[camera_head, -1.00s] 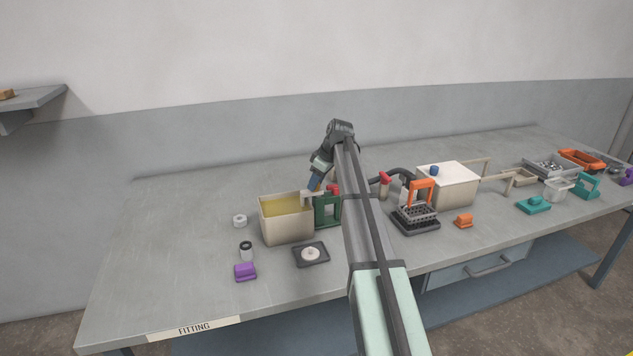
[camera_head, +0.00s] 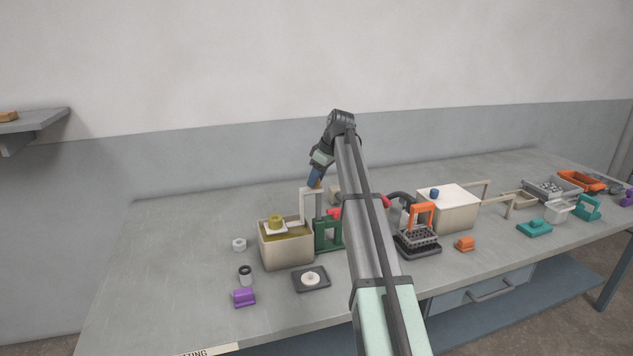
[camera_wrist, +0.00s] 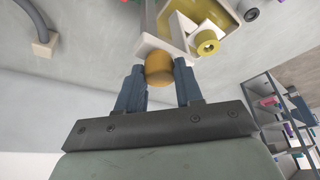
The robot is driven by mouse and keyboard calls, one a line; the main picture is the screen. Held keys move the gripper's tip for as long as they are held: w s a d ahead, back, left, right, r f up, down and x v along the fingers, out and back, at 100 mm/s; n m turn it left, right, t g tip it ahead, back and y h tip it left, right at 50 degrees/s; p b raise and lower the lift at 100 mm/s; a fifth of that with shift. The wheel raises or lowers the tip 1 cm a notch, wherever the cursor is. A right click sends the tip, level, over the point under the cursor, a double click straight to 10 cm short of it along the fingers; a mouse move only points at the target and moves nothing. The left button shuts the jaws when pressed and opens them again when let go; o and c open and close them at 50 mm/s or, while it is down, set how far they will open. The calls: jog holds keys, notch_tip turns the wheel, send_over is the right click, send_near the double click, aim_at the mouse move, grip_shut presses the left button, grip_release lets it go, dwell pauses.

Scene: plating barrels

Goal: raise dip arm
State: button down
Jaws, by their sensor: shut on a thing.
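The beige dip arm (camera_head: 307,196) stands raised on its green post (camera_head: 328,234) at the right side of the beige tank (camera_head: 288,253). A yellow barrel on a pale holder (camera_head: 276,225) shows at the tank's top. Its underside is hidden by the tank wall, so I cannot tell if it is clear of the liquid. My gripper (camera_head: 317,184) is at the top of the dip arm. In the wrist view, my gripper (camera_wrist: 159,85) is shut on the arm's orange-brown knob (camera_wrist: 159,68), with a blue finger on each side; the barrel (camera_wrist: 207,44) shows beyond it.
A white ring (camera_head: 239,244), a black-and-white cylinder (camera_head: 245,275), a purple block (camera_head: 244,297) and a dark plate with a white disc (camera_head: 311,279) lie around the tank. A pin rack with an orange handle (camera_head: 421,214) and a white-topped box (camera_head: 448,207) stand to the right.

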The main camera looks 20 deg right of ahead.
jog(key=shift+w+r, duration=0.1)
jog(key=shift+r, duration=0.2)
jog(key=c, duration=1.1)
grip_release()
jog(key=shift+r, duration=0.1)
jog(key=o, duration=0.3)
jog(key=shift+o, duration=0.2)
jog(key=v, duration=1.3)
jog(key=shift+s+r, duration=0.2)
jog(key=shift+s, duration=0.15)
jog(key=shift+d, duration=0.2)
